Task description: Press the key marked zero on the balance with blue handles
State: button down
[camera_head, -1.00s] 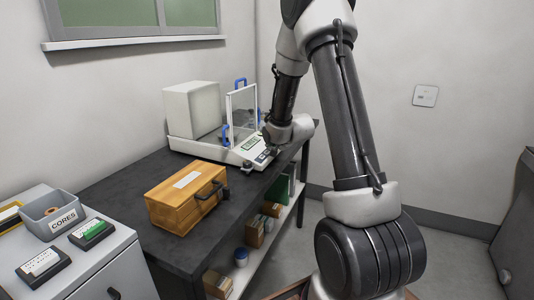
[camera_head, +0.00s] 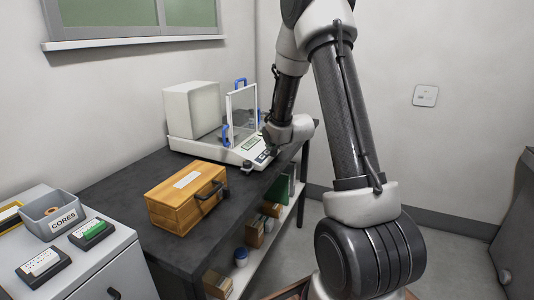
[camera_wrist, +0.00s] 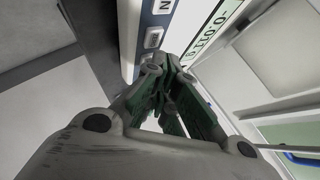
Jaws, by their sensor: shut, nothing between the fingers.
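The balance with blue handles (camera_head: 205,146) stands on the dark table, with a glass draft shield and a display at its front. In the wrist view its lit display (camera_wrist: 215,32) shows digits at a slant. A dark key strip runs beside it, with a pale key (camera_wrist: 153,38) whose mark is too small to read and a key marked with N (camera_wrist: 164,6). My gripper (camera_wrist: 168,75) is shut and empty, its green-padded fingertips close over the key strip. I cannot tell whether they touch it. They cover part of the strip, and no key marked zero is readable.
A wooden box with a dark handle (camera_head: 186,200) sits on the table in front of the balance. A grey cabinet (camera_head: 100,262) at left holds a bin marked CORES (camera_head: 52,222). A shelf under the table (camera_head: 262,250) holds small boxes.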

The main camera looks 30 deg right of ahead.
jog(key=shift+f, duration=0.4)
jog(key=shift+w+a+f, duration=0.15)
jog(key=shift+f, duration=0.2)
dwell(0.5)
jog(key=shift+r, duration=0.2)
jog(key=shift+s+r, duration=0.2)
jog(key=shift+r, duration=0.4)
jog(key=shift+d, duration=0.2)
jog(key=r, duration=0.3)
jog(key=s+r, duration=0.1)
jog(key=shift+d+r, duration=0.35)
jog(key=shift+d, duration=0.05)
dwell(0.6)
